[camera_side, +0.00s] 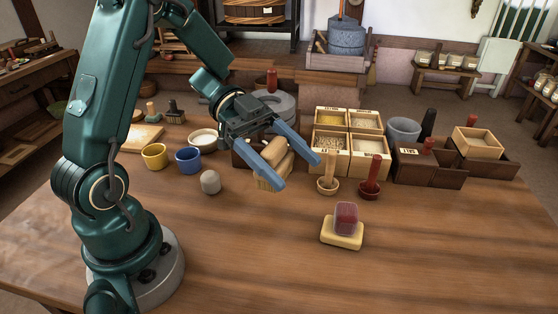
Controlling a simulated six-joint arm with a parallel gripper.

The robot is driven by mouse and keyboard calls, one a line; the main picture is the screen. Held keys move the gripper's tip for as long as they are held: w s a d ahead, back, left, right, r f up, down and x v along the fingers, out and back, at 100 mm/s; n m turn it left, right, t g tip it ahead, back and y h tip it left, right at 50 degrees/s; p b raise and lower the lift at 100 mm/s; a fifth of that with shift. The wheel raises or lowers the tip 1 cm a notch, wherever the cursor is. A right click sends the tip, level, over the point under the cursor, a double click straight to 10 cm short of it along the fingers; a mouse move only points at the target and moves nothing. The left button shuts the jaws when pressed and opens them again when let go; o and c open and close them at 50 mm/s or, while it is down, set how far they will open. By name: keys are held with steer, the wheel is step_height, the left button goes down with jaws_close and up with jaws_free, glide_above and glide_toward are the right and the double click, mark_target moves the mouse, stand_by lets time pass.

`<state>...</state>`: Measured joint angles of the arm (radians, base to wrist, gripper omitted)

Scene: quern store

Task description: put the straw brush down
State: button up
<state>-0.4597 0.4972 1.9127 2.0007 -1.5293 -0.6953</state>
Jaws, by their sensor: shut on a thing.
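The straw brush (273,160) is a tan wooden piece with pale straw bristles hanging below it. It is between the blue fingers of my gripper (295,172), which is shut on it. The near finger covers part of the brush. It is over the middle of the wooden table (250,250); I cannot tell how high, or whether the bristles touch the wood.
A grey stone (210,182), blue cup (188,160) and yellow cup (154,156) stand left. A cream block (342,238) bears a reddish piece. The front table is clear.

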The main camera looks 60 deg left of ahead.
steer(key=w+a+f+n+t+y, duration=0.1)
steer(key=a+f+n+t, duration=0.15)
steer(key=a, duration=1.25)
steer(key=shift+n+t, duration=0.35)
steer(key=shift+t, duration=0.1)
steer(key=x, duration=0.4)
steer(key=f+x, duration=0.1)
steer(key=x, duration=0.3)
steer(key=w+a+f+x, duration=0.1)
steer(key=x, duration=0.3)
steer(key=shift+y, duration=0.3)
steer(key=shift+f, duration=2.05)
steer(key=shift+f, duration=0.15)
steer(key=o, duration=1.2)
